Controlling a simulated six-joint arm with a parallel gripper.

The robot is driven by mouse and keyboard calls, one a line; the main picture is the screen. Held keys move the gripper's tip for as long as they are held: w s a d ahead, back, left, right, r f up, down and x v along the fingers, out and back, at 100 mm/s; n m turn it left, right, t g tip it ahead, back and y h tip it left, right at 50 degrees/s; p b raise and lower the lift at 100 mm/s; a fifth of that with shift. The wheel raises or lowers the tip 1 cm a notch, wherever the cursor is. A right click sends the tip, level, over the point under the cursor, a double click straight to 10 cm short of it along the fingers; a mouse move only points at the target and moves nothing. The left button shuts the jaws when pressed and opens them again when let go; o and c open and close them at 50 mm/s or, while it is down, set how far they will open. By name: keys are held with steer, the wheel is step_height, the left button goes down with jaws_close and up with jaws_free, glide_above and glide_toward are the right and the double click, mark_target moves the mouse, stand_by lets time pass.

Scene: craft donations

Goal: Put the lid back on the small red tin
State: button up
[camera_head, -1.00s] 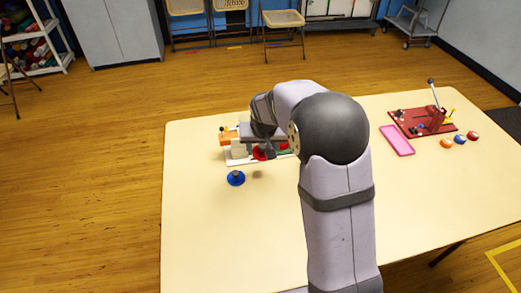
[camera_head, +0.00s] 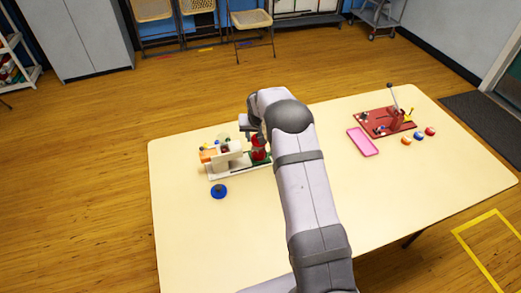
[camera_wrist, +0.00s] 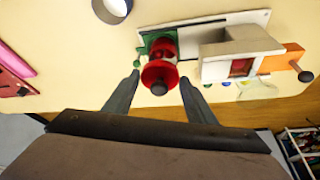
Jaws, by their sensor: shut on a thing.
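My gripper (camera_wrist: 160,82) is shut on the red lid (camera_wrist: 153,72), which has a dark knob and shows between the two fingertips in the wrist view. The small red tin (camera_wrist: 164,47) is just beyond the lid, with pale patches in its top, and stands by a green patch on a white board. The lid overlaps the near part of the tin in this view; I cannot tell whether they touch. In the head view the red tin and lid appear as one red shape (camera_head: 259,148) beside my gripper (camera_head: 252,131), whose fingers are mostly hidden.
A white block (camera_head: 229,161) with an orange part (camera_head: 207,155) stands on the same board, close beside the tin. A blue round piece (camera_head: 219,191) lies in front. The front table is clear.

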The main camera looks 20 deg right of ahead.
mark_target(258, 144)
steer(key=shift+w+r, duration=0.7)
steer(key=shift+r, duration=0.05)
steer(key=shift+s, duration=0.15)
steer(key=shift+n, duration=0.3)
steer(key=shift+f+b, duration=1.95)
steer(key=shift+f, duration=1.2)
steer(key=shift+f+b, duration=0.2)
steer(key=shift+b, duration=0.3)
steer(key=o, duration=1.6)
steer(key=shift+c, duration=0.2)
